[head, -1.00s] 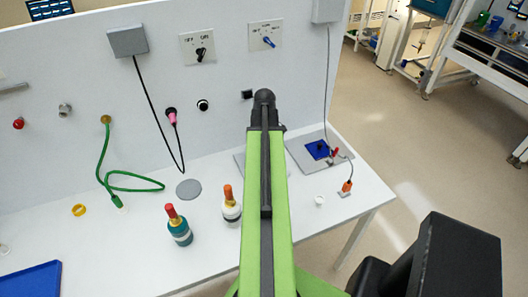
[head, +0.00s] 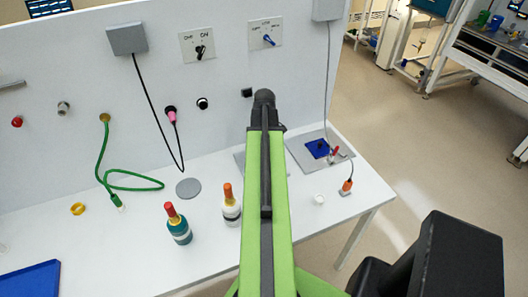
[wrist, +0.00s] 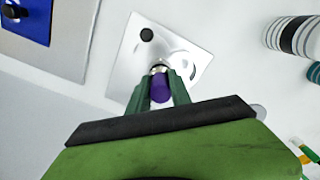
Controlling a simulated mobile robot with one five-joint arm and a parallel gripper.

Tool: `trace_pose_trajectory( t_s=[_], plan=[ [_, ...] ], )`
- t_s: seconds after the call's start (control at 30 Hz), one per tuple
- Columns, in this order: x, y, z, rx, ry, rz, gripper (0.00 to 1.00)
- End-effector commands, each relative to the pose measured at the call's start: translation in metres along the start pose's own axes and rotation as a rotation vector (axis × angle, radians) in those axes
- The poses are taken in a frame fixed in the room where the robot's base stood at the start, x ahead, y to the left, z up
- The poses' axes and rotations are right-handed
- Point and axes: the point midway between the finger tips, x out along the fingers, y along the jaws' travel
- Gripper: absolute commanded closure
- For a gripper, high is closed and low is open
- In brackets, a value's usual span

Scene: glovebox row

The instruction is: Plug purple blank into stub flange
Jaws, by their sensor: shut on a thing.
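In the wrist view the purple blank (wrist: 160,89) is between the two dark green fingers of my gripper (wrist: 160,78), which is shut on it. Just beyond the blank is a small round metal stub, the stub flange (wrist: 159,68), on a shiny silver plate (wrist: 192,58). The blank overlaps the stub in the picture; I cannot tell whether it is seated in it or only close above it. In the head view my arm hides the gripper, blank and stub, and only a grey edge of the plate (head: 240,163) shows left of the arm.
Two bottles, one teal (head: 178,226) and one white and dark (head: 231,207), stand left of my arm. A grey plate with a blue square (head: 317,149) lies to the right.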

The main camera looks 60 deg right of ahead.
Motion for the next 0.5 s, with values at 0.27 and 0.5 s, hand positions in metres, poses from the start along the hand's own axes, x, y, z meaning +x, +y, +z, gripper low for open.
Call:
trace_pose_trajectory(
  t_s=[0.27, 0.5],
  plan=[
    [0.008, 0.000, 0.000, 0.000, 0.000, 0.000, 1.00],
    [0.014, 0.000, 0.000, 0.000, 0.000, 0.000, 1.00]
  ],
)
